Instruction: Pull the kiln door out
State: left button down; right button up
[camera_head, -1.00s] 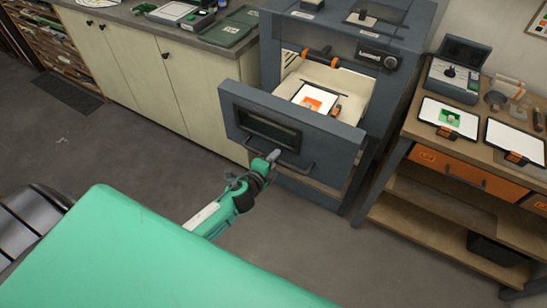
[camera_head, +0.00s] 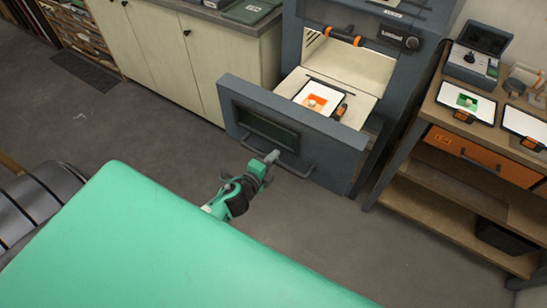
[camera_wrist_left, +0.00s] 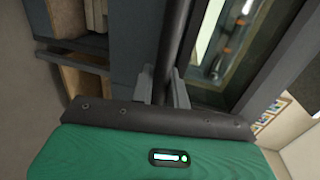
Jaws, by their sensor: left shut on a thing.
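The kiln door (camera_head: 338,146) is a dark grey panel with a window (camera_head: 264,127) and a bar handle (camera_head: 292,168). It stands pulled out in front of the kiln body (camera_head: 400,75), with a pale shelf behind it. In the left wrist view, the gripper's fingers (camera_wrist_left: 164,88) are shut around the dark handle bar (camera_wrist_left: 174,40). My right gripper is not in view.
A workbench (camera_head: 440,115) with tablet-like trays and an orange drawer (camera_head: 485,158) stands to the right. Cream cabinets (camera_head: 180,55) stand to the left. The grey floor (camera_head: 130,125) in front of the kiln is clear.

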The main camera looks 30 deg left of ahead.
pick_arm(q)
jog(key=c, duration=1.4)
grip_release()
jog(key=shift+s, duration=0.25)
jog(key=b+v, duration=0.4)
jog(key=v, duration=0.9)
jog(key=shift+s, duration=0.15)
